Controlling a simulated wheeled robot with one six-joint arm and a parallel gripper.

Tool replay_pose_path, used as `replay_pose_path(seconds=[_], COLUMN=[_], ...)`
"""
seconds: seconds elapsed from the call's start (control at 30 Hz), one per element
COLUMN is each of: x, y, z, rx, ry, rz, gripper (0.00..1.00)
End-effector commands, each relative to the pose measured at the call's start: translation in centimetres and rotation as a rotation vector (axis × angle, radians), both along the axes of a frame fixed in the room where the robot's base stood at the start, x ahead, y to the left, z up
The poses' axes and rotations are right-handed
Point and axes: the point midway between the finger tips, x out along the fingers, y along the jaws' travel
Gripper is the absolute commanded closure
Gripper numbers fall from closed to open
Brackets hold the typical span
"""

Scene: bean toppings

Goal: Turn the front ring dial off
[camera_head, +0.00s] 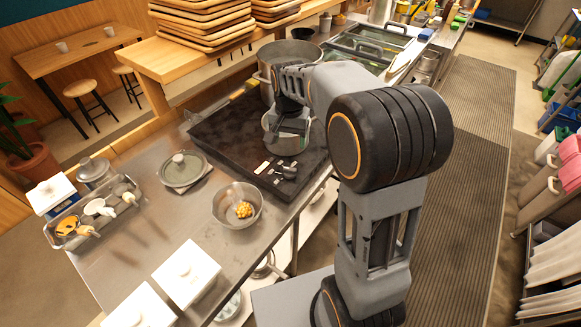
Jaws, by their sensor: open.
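The black cooktop (226,132) sits on the steel counter. Small dark dials (287,172) show at its near edge, beside a small pale label (262,167). They are too small to tell which is the front ring dial or how it is turned. My gripper (291,128) is open and points down over the steel pot (273,141) on the front ring, beyond the dials. The arm hides part of the pot, and the fingertips are hard to make out. A larger pot (262,78) stands behind on the cooktop.
A steel bowl with yellow food (228,217) stands just in front of the cooktop. A lidded pan (183,169) sits to its left. A tray (60,243) with small bowls and white containers (187,272) are at the near left. Stacked wooden trays (200,40) stand behind.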

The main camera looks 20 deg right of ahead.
Motion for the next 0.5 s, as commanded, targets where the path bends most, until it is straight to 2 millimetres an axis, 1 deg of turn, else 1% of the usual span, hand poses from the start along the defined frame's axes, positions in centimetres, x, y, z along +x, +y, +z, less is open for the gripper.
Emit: replay_pose_path(seconds=[0.3, 0.5], x=[-0.1, -0.2], y=[-0.1, -0.1], z=[-6.1, -9.3], rx=[0.000, 0.000], ry=[0.005, 0.004], rz=[-0.001, -0.001], gripper=[0.30, 0.30])
